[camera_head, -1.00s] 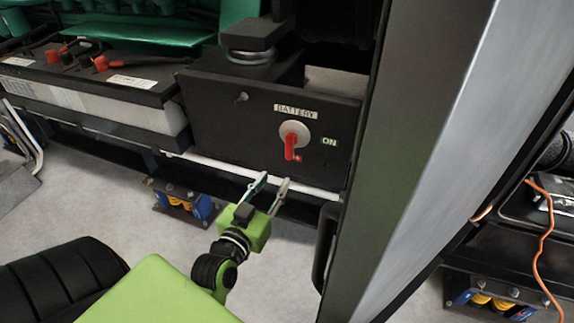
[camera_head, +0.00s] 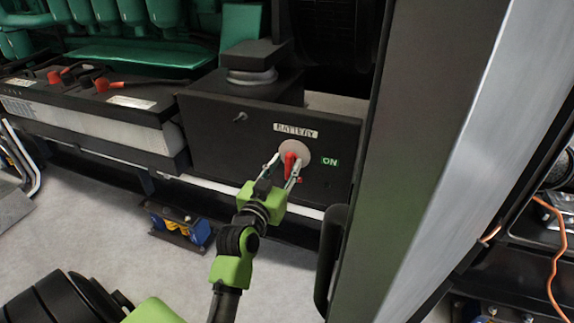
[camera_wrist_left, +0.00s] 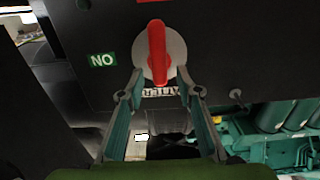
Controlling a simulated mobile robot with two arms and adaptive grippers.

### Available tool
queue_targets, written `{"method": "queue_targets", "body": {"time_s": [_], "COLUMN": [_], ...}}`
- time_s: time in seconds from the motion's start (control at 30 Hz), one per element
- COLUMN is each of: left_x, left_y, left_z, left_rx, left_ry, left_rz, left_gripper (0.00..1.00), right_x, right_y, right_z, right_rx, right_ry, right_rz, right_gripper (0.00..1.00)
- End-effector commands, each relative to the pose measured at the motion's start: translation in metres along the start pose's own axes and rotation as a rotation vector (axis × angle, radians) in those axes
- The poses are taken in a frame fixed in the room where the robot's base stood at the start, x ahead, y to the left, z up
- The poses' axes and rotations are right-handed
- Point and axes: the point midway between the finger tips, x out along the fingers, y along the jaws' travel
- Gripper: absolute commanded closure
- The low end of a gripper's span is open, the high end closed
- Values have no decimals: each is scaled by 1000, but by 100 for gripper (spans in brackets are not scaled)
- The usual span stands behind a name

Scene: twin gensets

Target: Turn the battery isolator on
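The battery isolator has a red handle (camera_head: 290,163) on a round grey plate (camera_head: 303,151), set in a black panel (camera_head: 225,150) under a BATTERY label (camera_head: 296,130). The green ON label (camera_head: 330,161) is to its right. The handle points down in the head view. My left gripper (camera_head: 281,171) is open, its fingers on either side of the handle in that view. In the left wrist view the red handle (camera_wrist_left: 157,52) lies just beyond and between the open fingertips (camera_wrist_left: 158,88); I see no grip on it. My right gripper is not in view.
A tall grey post (camera_head: 430,150) stands close on the right, with a black handle (camera_head: 331,245) on its edge. A battery (camera_head: 100,110) with red terminals is at the left. A blue and yellow mount (camera_head: 178,225) sits below the panel.

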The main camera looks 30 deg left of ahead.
Motion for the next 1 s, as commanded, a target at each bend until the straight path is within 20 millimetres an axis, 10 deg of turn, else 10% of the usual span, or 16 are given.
{"method": "queue_targets", "body": {"time_s": [0.47, 0.6, 1.0], "left_x": [15, 15, 14], "left_y": [0, 0, 0], "left_z": [0, 0, -1], "left_rx": [0, 0, -24], "left_ry": [0, 0, -1], "left_rz": [0, 0, 1], "left_gripper": [68, 100, 100], "right_x": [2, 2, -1], "right_y": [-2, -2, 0], "right_z": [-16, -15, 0], "right_rx": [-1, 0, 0], "right_ry": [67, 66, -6], "right_rz": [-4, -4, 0], "right_gripper": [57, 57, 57]}}
